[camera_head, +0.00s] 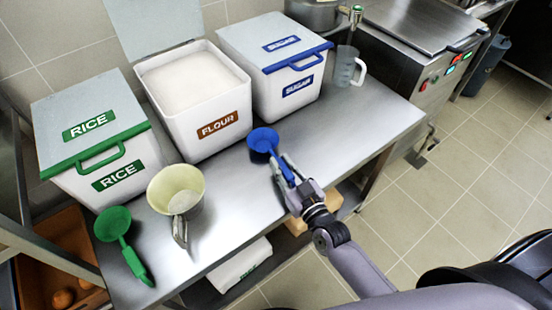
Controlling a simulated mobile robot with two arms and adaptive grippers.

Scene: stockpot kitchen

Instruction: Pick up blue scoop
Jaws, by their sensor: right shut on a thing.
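The blue scoop (262,139) is at the middle of the steel table, in front of the flour and sugar bins. Its round bowl points away from me and its handle runs back toward me. My right gripper (284,172) reaches in from the lower right and is shut on the scoop's handle, with a finger on each side. I cannot tell whether the scoop is touching the table or just above it. My left gripper is not in view.
Bins of rice (95,137), flour (205,128) and sugar (285,88) line the table's back; the flour bin is open. A clear jug (344,68) is at right.

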